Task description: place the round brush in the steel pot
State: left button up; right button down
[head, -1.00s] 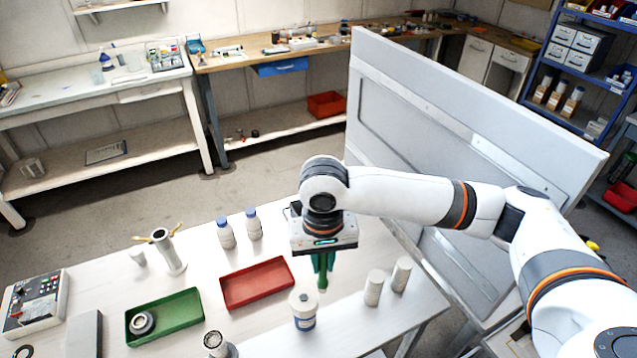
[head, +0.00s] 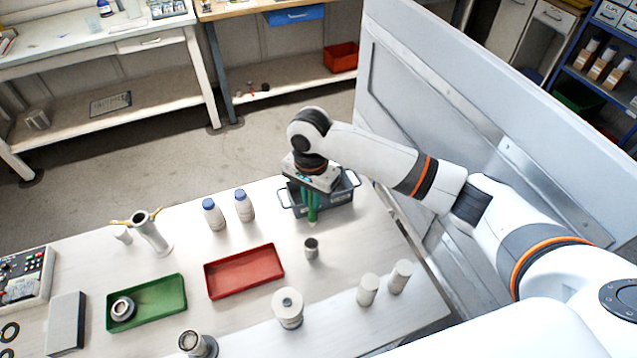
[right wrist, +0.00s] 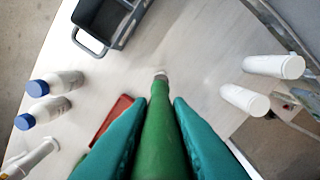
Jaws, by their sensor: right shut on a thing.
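My right gripper (head: 312,200) is shut on a green, tapered thing, which I take to be the round brush (right wrist: 160,135). In the right wrist view it runs between the two teal fingers to a small pale tip. In the head view it hangs down, mostly covered by the fingers. The steel pot (head: 311,248), a small grey open cup, stands upright on the bench. In the head view it is just below the brush tip in the picture, apart from it. I cannot make out the pot in the right wrist view. My left gripper is not in view.
A grey-blue crate with handles (head: 340,212) stands behind my gripper. Two blue-capped bottles (head: 228,211), a red tray (head: 244,288), a green tray (head: 170,312) and white cylinders (head: 368,290) stand around. A large grey panel (head: 500,150) rises at the right.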

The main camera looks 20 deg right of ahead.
aim_at(310, 218)
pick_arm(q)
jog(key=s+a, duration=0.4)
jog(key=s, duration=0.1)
pick_arm(e)
jog(key=f, duration=0.2)
jog(key=f+b, duration=0.1)
jog(key=f, duration=0.2)
jog(key=f+b, duration=0.1)
jog(key=f, duration=0.1)
jog(key=shift+s+a+f, duration=0.35)
jog(key=shift+s+f, duration=0.05)
pick_arm(q)
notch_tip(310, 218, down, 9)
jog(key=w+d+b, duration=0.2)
jog(key=b, duration=0.4)
jog(key=shift+b, duration=0.4)
pick_arm(e)
jog(key=shift+f, duration=2.55)
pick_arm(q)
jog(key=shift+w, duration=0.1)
pick_arm(e)
jog(key=c, duration=1.3)
grip_release()
jog(key=shift+o, duration=0.2)
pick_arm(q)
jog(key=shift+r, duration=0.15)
